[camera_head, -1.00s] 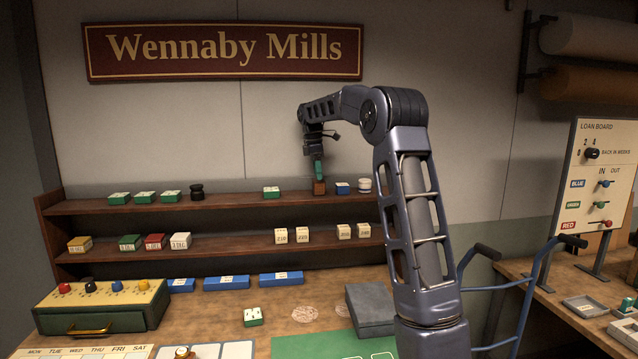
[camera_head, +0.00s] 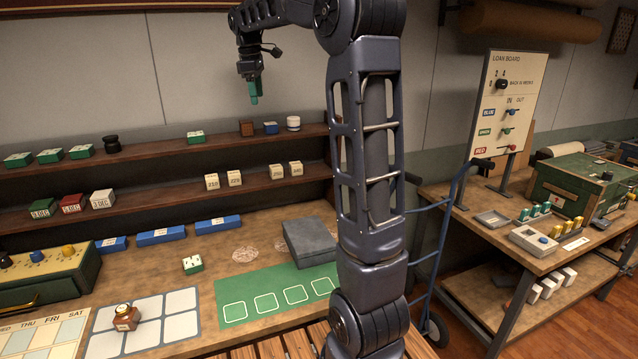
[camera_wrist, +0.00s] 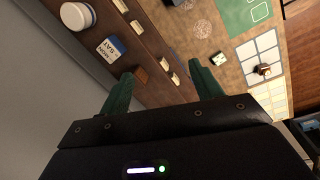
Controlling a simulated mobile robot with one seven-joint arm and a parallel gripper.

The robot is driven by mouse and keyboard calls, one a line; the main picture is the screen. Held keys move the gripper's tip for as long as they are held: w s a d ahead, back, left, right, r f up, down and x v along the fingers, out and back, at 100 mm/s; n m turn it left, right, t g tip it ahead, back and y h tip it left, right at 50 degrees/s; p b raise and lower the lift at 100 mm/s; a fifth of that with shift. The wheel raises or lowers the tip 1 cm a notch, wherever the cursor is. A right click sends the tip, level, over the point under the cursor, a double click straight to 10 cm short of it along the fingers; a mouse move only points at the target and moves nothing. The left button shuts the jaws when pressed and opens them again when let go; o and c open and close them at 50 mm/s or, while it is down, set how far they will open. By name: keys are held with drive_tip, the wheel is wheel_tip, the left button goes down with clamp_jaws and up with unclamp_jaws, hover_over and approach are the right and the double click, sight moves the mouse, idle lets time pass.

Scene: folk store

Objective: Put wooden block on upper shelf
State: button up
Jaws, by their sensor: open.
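The small brown wooden block (camera_head: 247,128) sits on the upper shelf (camera_head: 165,145), between a green-and-white block and a blue-and-white block. My gripper (camera_head: 254,101) is open and empty, above the shelf and apart from the block. Its green fingers point down. In the wrist view the brown block (camera_wrist: 141,74) lies beyond and between my two spread fingers (camera_wrist: 160,72), closer to the left one.
On the upper shelf stand the blue-and-white block (camera_head: 271,128), a white round jar (camera_head: 293,123) and a black knob-like object (camera_head: 111,145). The lower shelf (camera_head: 150,203) holds several labelled blocks. A grey box (camera_head: 310,243) lies on the bench.

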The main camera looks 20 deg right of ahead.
drive_tip(key=s+d+f+m+t, duration=0.1)
drive_tip(key=s+f+m, duration=0.3)
drive_tip(key=s, duration=0.8)
drive_tip(key=s+d+f+m+t, duration=0.1)
drive_tip(key=s+d+f+m, duration=0.3)
drive_tip(key=s+f, duration=0.4)
drive_tip(key=s+d+f+m+t+y, duration=0.1)
drive_tip(key=s+f+m, duration=0.4)
drive_tip(key=s, duration=1.1)
drive_tip(key=shift+d+f, duration=0.55)
drive_tip(key=shift+d, duration=0.25)
